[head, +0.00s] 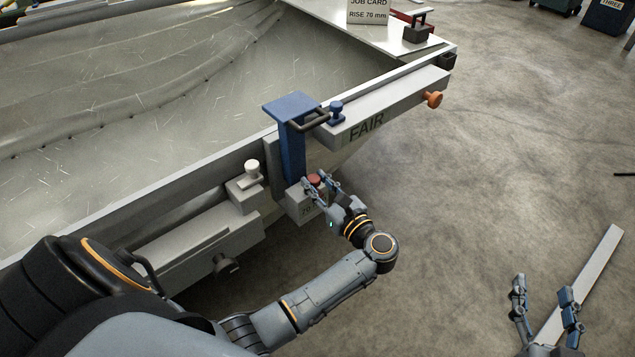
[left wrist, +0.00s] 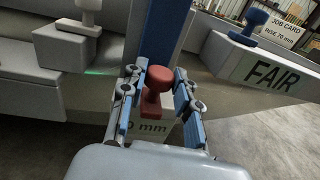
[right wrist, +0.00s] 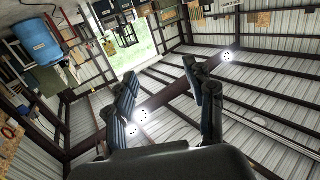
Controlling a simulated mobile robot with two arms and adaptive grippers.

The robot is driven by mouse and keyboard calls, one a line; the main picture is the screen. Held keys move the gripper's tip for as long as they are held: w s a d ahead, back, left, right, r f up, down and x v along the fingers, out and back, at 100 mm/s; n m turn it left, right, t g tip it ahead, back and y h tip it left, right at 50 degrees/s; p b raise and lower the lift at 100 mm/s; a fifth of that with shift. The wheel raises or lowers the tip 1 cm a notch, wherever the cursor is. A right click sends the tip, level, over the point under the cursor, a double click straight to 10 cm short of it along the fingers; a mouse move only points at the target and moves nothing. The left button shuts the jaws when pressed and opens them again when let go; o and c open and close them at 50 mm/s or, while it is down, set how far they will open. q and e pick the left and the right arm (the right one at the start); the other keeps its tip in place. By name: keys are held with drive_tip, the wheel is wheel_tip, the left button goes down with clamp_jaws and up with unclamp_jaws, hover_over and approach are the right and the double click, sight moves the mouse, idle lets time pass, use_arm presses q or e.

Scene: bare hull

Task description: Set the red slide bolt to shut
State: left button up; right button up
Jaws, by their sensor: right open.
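The red slide bolt shows as a round red knob (head: 314,180) on a grey block marked in mm (head: 300,207), at the foot of a blue post. In the left wrist view the red knob (left wrist: 157,82) stands between the two fingers. My left gripper (head: 318,187) is open around the knob, with a gap visible on each side. Whether the bolt is at its shut end cannot be told. My right gripper (head: 543,292) is open and empty over the floor at the lower right; its spread fingers also show in the right wrist view (right wrist: 163,95).
The blue post (head: 291,140) with a dark handle rises beside the hull rail. A blue knob (head: 336,112) sits on the FAIR beam (head: 385,112), with an orange knob (head: 433,99) at its end. A white knob (head: 252,168) stands left of the post.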

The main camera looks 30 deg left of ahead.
sight(309, 176)
use_arm(q)
clamp_jaws()
drive_tip(key=shift+a, duration=0.1)
drive_tip(key=b+x, duration=0.1)
drive_tip(key=x, duration=0.1)
drive_tip(key=shift+a+f, duration=0.1)
drive_tip(key=shift+a, duration=0.35)
drive_tip(key=shift+a+r, duration=0.1)
drive_tip(key=shift+r, duration=0.1)
drive_tip(key=shift+o, duration=1.6)
unclamp_jaws()
drive_tip(key=shift+w, duration=0.1)
drive_tip(key=o, duration=0.5)
drive_tip(key=shift+a+f, duration=0.1)
drive_tip(key=shift+a, duration=0.05)
drive_tip(key=shift+c, duration=0.2)
use_arm(e)
drive_tip(key=r+t, duration=0.2)
drive_tip(key=r, duration=0.1)
drive_tip(key=r+t+y, duration=0.1)
drive_tip(key=r, duration=0.1)
drive_tip(key=shift+a, duration=0.35)
